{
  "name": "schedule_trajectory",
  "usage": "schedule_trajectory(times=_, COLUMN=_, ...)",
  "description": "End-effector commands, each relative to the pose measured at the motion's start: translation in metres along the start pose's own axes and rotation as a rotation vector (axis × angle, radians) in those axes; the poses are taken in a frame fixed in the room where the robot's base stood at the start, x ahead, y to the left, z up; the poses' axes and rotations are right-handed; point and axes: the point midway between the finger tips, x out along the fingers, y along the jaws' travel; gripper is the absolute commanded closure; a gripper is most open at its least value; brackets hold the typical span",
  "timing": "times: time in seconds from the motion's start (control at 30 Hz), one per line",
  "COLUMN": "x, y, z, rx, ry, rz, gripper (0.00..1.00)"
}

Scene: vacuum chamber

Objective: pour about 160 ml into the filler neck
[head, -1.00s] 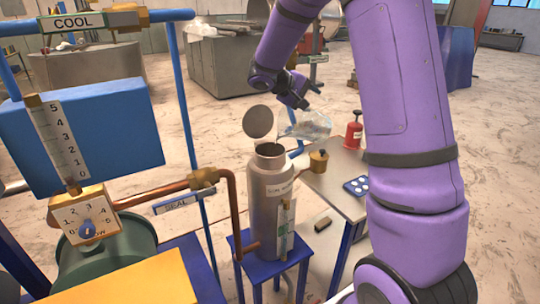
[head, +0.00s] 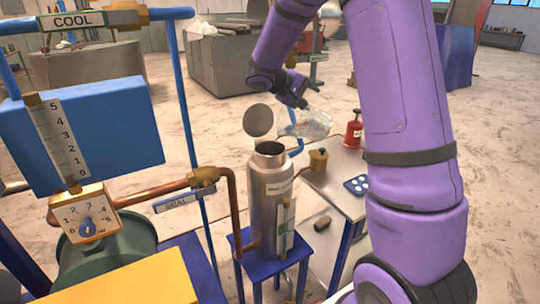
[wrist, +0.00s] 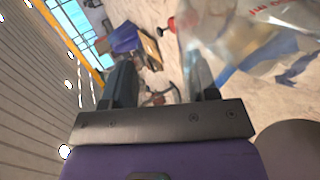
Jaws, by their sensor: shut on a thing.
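My gripper (head: 300,97) is shut on a clear measuring jug (head: 308,126), which lies strongly tilted on its side above and to the right of the filler neck (head: 268,150). The jug's mouth faces left, towards the neck. The neck is the top of an upright metal cylinder (head: 266,205) on a blue stand, its round lid (head: 257,122) swung open behind. In the wrist view the jug (wrist: 270,40) with red marks is at top right, beside my gripper's fingers (wrist: 163,90). I cannot make out a liquid stream or the level in the jug.
A small table (head: 345,202) right of the cylinder carries a brass-coloured pot (head: 318,159), a red bottle (head: 353,132) and a blue tray with white discs (head: 357,185). A copper pipe (head: 234,205) and blue frame posts stand close on the left.

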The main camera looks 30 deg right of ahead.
Motion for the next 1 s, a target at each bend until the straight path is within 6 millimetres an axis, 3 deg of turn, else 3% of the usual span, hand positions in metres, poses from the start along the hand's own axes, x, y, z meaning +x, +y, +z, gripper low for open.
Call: schedule_trajectory(times=1.0, x=-0.0033, y=-0.0018, z=-0.0001, rx=0.0, ry=0.0, rz=0.031, gripper=0.96)
